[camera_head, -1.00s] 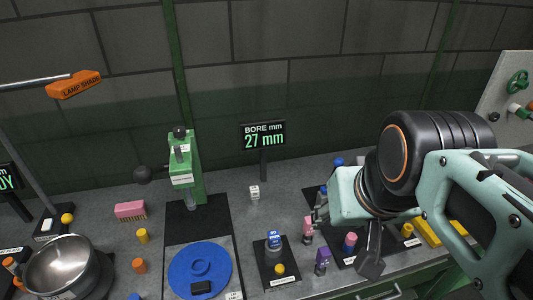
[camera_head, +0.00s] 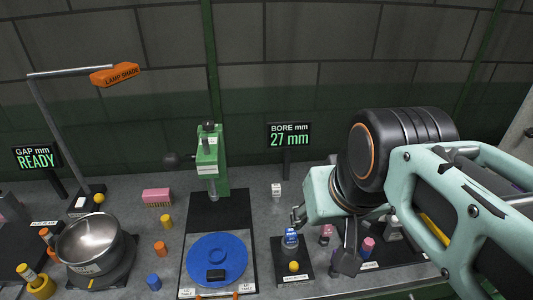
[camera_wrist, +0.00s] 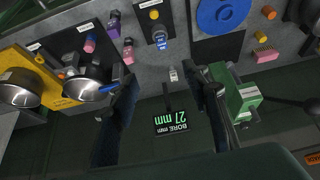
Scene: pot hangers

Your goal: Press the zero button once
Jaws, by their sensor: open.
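A black pad (camera_head: 278,246) on the bench carries a blue-topped part (camera_head: 290,240) and a small yellow button (camera_head: 293,267), with a white label too small to read. In the wrist view the blue-topped part (camera_wrist: 160,38) and yellow button (camera_wrist: 154,14) lie beyond my fingers. Another yellow button (camera_head: 99,198) sits on the lamp stand's base. I cannot read which is the zero button. My gripper (camera_head: 297,216) is just behind and above the blue-topped part, apart from the yellow button. In the wrist view its fingers (camera_wrist: 163,80) are spread with nothing between them.
The bore display (camera_head: 289,136) reads 27 mm; the gap display (camera_head: 37,157) reads READY. A green press (camera_head: 210,165) stands behind a blue disc (camera_head: 217,259). A metal bowl (camera_head: 88,240) stands at left. Pink and purple pegs stand right of the pad, under my arm.

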